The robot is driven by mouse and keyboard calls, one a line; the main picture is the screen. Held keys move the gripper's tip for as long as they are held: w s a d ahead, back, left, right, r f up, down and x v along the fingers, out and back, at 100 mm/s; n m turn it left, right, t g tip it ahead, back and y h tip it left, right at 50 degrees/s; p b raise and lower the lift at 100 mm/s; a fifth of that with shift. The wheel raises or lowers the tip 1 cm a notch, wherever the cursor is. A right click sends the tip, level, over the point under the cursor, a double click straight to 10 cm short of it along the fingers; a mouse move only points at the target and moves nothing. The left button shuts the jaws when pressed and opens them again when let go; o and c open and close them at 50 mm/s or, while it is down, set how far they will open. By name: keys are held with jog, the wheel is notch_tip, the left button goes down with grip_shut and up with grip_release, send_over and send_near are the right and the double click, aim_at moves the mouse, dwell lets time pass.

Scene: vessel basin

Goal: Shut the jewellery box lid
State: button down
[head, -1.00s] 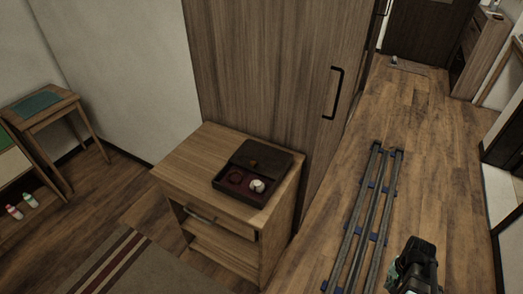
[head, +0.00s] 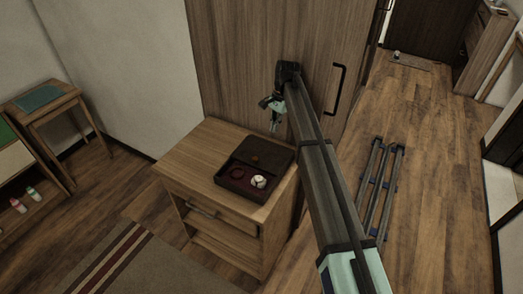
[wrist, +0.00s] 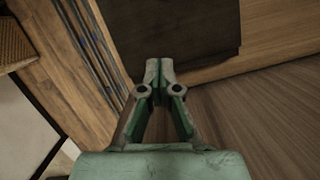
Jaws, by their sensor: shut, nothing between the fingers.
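The dark brown jewellery box (head: 229,187) stands on the small wooden cabinet with its lid (head: 264,152) raised at the back. Its open compartments show a reddish ring-shaped item (head: 237,172) and a pale round item (head: 259,181). My gripper (head: 274,130) is above and behind the lid, close to the wardrobe door, with its fingers pointing down. In the wrist view my gripper (wrist: 159,65) is shut and empty. A dark panel, apparently the box lid (wrist: 195,28), lies just beyond the fingertips; I cannot tell whether they touch.
The wooden cabinet (head: 190,165) has free top space left of the box. The tall wardrobe (head: 235,60) stands close behind it. Floor rails (head: 380,190) run on the right. A side table (head: 45,97) is at the far left.

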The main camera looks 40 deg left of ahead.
jog(key=a, duration=0.1)
jog(key=p, duration=0.3)
send_over(260, 158)
jog(key=w, duration=0.4)
jog(key=f, duration=0.8)
jog(key=shift+w+d, duration=0.15)
jog(key=shift+d, duration=0.1)
jog(key=s, duration=0.1)
jog(key=s+p, duration=0.1)
jog(key=s, duration=0.1)
jog(key=shift+a+f, duration=0.1)
jog(key=shift+f, duration=0.3)
jog(key=shift+s+a+f+p, duration=0.15)
jog(key=shift+s+p, duration=0.25)
jog(key=shift+s, duration=0.15)
jog(key=s, duration=0.4)
jog(key=s+d, duration=0.1)
jog(key=s, duration=0.3)
jog(key=s+d+b, duration=0.1)
jog(key=s, duration=0.3)
jog(key=shift+s, duration=0.1)
